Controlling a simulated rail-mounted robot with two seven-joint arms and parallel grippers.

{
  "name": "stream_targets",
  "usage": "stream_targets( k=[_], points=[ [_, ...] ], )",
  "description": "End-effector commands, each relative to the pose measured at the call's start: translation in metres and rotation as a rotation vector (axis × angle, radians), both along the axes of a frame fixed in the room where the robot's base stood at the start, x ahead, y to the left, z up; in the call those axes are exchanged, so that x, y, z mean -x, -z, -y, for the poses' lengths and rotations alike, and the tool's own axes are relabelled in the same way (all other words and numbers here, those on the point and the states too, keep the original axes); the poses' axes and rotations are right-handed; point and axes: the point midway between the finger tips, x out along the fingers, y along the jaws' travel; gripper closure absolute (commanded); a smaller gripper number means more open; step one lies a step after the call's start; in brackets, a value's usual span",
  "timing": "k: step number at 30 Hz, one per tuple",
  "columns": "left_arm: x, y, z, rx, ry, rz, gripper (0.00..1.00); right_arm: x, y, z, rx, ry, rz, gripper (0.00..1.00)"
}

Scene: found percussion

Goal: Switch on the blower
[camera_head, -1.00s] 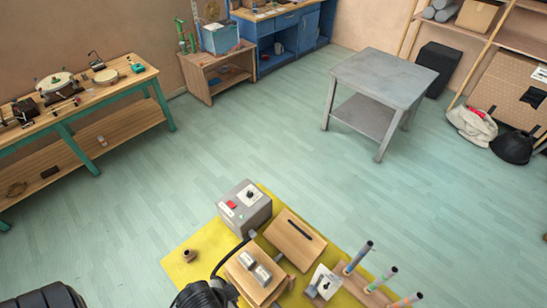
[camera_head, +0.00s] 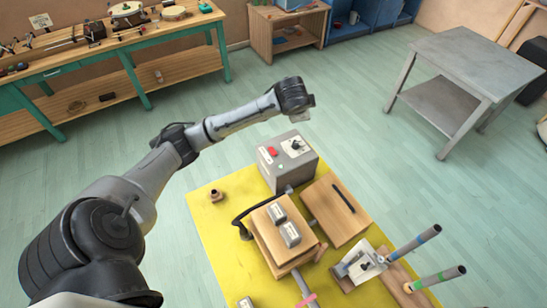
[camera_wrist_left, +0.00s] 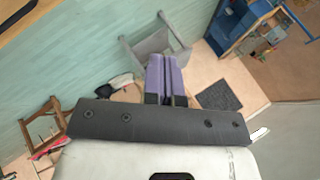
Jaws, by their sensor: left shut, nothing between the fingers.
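The blower looks to be the grey box (camera_head: 287,165) at the back of the yellow mat (camera_head: 215,225). Its top carries a red switch (camera_head: 272,152) and a black knob on a pale plate (camera_head: 296,145). I cannot tell the switch's position. My left arm reaches in from the left, and its wrist is above and just behind the box in the head view, apart from it. The fingertips are hidden there. In the left wrist view my left gripper (camera_wrist_left: 166,62) has its purple fingers shut together, with nothing between them. The box does not show in that view. My right gripper is out of view.
A wooden bellows-like block (camera_head: 268,235) with a black hose, a wooden board (camera_head: 337,213) and upright coloured tubes (camera_head: 415,240) crowd the mat. A small brown pot (camera_head: 216,195) stands left of the box. A grey table (camera_head: 480,65) is at back right; open floor lies between.

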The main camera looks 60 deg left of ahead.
Motion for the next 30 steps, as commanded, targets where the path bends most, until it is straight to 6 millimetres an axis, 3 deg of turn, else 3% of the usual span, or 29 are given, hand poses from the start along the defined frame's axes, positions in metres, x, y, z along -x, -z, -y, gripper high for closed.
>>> stream_targets(
  k=[1, 3, 6, 11, 18, 26, 30],
  points=[
    [0.003, 0.011, -0.029, -0.007, 0.0, -0.091, 1.0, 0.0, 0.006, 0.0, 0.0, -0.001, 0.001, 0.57],
    [0.014, 0.029, -0.058, 0.011, 0.045, -0.251, 1.0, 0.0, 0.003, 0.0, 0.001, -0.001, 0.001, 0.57],
    [0.03, 0.062, -0.078, 0.083, 0.18, -0.454, 1.0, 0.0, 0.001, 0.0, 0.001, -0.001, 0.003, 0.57],
    [0.047, 0.092, -0.079, 0.189, 0.487, -0.633, 1.0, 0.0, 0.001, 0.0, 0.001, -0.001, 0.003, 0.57],
    [0.053, 0.095, -0.066, 0.152, 0.918, -0.712, 1.0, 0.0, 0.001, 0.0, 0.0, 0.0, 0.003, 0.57],
    [0.053, 0.098, -0.066, 0.089, 1.089, -0.74, 1.0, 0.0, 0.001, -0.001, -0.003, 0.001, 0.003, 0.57],
    [0.054, 0.111, -0.066, 0.085, 1.1, -0.742, 1.0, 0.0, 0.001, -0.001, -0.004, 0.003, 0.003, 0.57]
  ],
)
